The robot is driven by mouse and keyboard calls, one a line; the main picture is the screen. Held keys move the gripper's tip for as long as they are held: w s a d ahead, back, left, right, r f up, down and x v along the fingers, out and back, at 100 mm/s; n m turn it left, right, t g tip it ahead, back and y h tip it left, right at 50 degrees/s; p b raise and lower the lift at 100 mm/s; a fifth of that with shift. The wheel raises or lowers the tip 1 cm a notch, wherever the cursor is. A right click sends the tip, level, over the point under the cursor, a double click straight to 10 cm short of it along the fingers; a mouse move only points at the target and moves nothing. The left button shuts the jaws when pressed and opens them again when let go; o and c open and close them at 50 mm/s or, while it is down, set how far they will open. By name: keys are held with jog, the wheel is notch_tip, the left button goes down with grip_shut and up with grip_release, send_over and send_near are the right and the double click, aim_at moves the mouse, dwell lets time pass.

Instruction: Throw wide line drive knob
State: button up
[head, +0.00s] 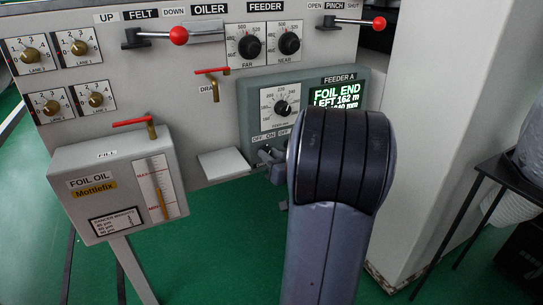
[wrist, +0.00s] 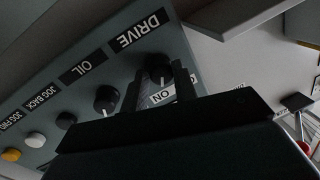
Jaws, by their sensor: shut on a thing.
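The drive knob (wrist: 159,72) is a dark round knob on the grey feeder panel (wrist: 196,68), between a "DRIVE" label and an "ON" label, both upside down in the wrist view. My gripper (wrist: 161,76) has a finger on each side of the knob and is shut on it. Which way the knob points cannot be told. In the head view my gripper (head: 270,157) is at the lower part of the Feeder A panel (head: 250,95), below the "OFF ON" labels, and covers the knob. My arm hides the panel's lower right.
Beside the drive knob sit the oil knob (wrist: 107,98) and the jog buttons (wrist: 35,140). A small grey shelf (head: 224,164) juts out left of my gripper. The foil oil box (head: 120,190) stands at lower left, and a dark table (head: 500,170) at right.

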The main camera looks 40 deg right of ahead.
jog(key=n, duration=0.5)
jog(key=n+g+h+b, duration=0.1)
jog(key=n, duration=0.4)
jog(key=shift+a+r+g, duration=0.1)
jog(key=shift+a+g, duration=0.1)
jog(key=shift+g, duration=0.1)
jog(key=shift+n, duration=0.3)
dwell(0.3)
jog(key=o, duration=1)
jog(key=shift+r, duration=0.1)
